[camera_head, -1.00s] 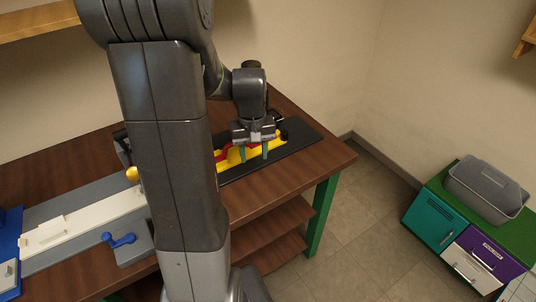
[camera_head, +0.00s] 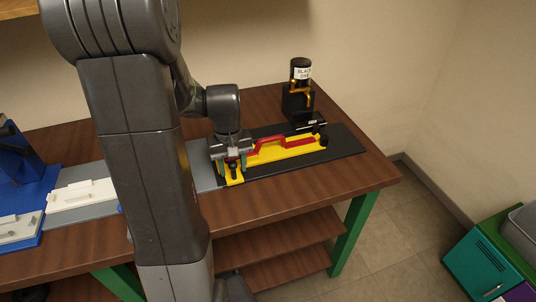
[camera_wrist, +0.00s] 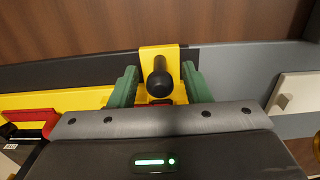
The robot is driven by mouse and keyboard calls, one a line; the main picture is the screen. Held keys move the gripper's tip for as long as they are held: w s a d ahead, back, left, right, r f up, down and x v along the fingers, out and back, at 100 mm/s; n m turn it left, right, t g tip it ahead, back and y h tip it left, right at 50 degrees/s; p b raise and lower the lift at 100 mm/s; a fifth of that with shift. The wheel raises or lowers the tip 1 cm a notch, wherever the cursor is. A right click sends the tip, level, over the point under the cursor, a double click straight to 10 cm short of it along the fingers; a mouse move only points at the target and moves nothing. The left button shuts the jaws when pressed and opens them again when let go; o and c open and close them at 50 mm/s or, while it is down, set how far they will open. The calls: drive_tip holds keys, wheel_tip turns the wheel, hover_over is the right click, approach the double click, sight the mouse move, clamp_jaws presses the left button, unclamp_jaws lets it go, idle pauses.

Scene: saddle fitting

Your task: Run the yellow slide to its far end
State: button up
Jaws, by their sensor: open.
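The yellow slide (camera_head: 285,152) lies along a black track (camera_head: 345,146) on the wooden bench and carries a red bar (camera_head: 270,144). A yellow tab with a dark round knob shows at its left end in the head view. My gripper (camera_head: 231,171) is over that end, with its green fingers pointing down. In the wrist view the black knob (camera_wrist: 159,82) stands between the green fingertips (camera_wrist: 160,85), in front of the yellow tab (camera_wrist: 159,52). The fingers are open, one on each side, with a gap visible around the knob's top. Its lower part is hidden by my gripper.
A black holder (camera_head: 297,103) with a labelled dark cylinder (camera_head: 301,70) stands behind the track. Grey and white fixtures (camera_head: 82,194) and a blue base (camera_head: 35,195) lie to the left. The bench front edge is clear. A teal and purple cabinet stands at lower right.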

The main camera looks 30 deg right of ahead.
drive_tip(key=shift+c, duration=0.4)
drive_tip(key=c, duration=0.6)
drive_tip(key=shift+c, duration=0.2)
drive_tip(key=shift+d, duration=0.15)
drive_tip(key=shift+s+d, duration=0.25)
drive_tip(key=shift+d, duration=0.6)
drive_tip(key=shift+s+d+p, duration=0.3)
drive_tip(key=shift+s+d, duration=0.15)
drive_tip(key=shift+d, duration=1.4)
drive_tip(key=shift+s+d+p, duration=0.3)
drive_tip(key=shift+s+d, duration=0.15)
drive_tip(key=shift+d, duration=1.4)
drive_tip(key=shift+s+d+p, duration=0.3)
drive_tip(key=shift+s+d, duration=0.15)
drive_tip(key=shift+d, duration=1.4)
drive_tip(key=shift+o, duration=0.4)
drive_tip(key=shift+o, duration=0.5)
drive_tip(key=shift+d, duration=0.2)
